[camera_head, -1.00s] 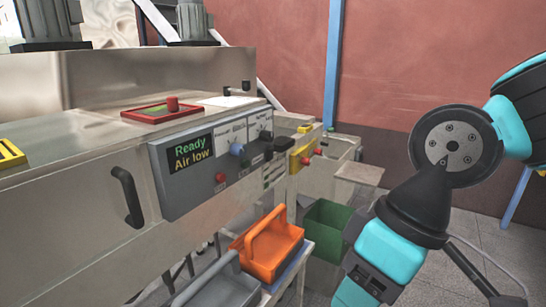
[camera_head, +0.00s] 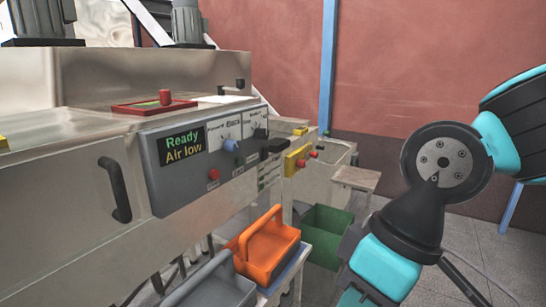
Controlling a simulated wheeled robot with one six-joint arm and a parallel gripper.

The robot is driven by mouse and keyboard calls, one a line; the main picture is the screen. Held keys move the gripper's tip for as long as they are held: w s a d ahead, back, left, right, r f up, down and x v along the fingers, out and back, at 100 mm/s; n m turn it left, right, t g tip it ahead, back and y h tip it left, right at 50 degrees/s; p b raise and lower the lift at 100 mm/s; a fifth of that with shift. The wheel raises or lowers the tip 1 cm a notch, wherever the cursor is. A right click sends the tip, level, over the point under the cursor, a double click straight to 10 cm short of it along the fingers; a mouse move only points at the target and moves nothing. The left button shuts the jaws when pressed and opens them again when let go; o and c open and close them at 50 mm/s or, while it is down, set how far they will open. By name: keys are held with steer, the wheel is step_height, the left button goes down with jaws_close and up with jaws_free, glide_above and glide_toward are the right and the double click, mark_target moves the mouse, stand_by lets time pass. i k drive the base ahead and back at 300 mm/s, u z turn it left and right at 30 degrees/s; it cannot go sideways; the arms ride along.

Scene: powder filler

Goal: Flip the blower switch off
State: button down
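A grey control panel (camera_head: 165,192) is set in the front of the metal machine, left of centre. Its display (camera_head: 183,147) reads "Ready" and "Air low". To its right are white label plates (camera_head: 224,129), a blue knob (camera_head: 231,145), a red button (camera_head: 213,174) and a black handle-like part (camera_head: 274,147). The labels are too small to read, so I cannot tell which control is the blower switch or how it is set. My arm is bent at the right, apart from the panel. My gripper is out of view below the picture.
An orange caddy (camera_head: 263,264) and a grey caddy (camera_head: 224,291) stand below the panel. A green bin (camera_head: 326,231) is on the floor beyond. A red-framed button box (camera_head: 135,108) lies on the machine top. A yellow box with red knobs (camera_head: 297,158) is further right.

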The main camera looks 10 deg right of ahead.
mark_target(265, 150)
steer(key=z, duration=0.55)
steer(key=k, duration=0.6)
steer(key=z, duration=0.8)
steer(key=i, duration=0.85)
steer(key=u, duration=0.85)
steer(key=i, duration=0.7)
steer(key=u, duration=0.8)
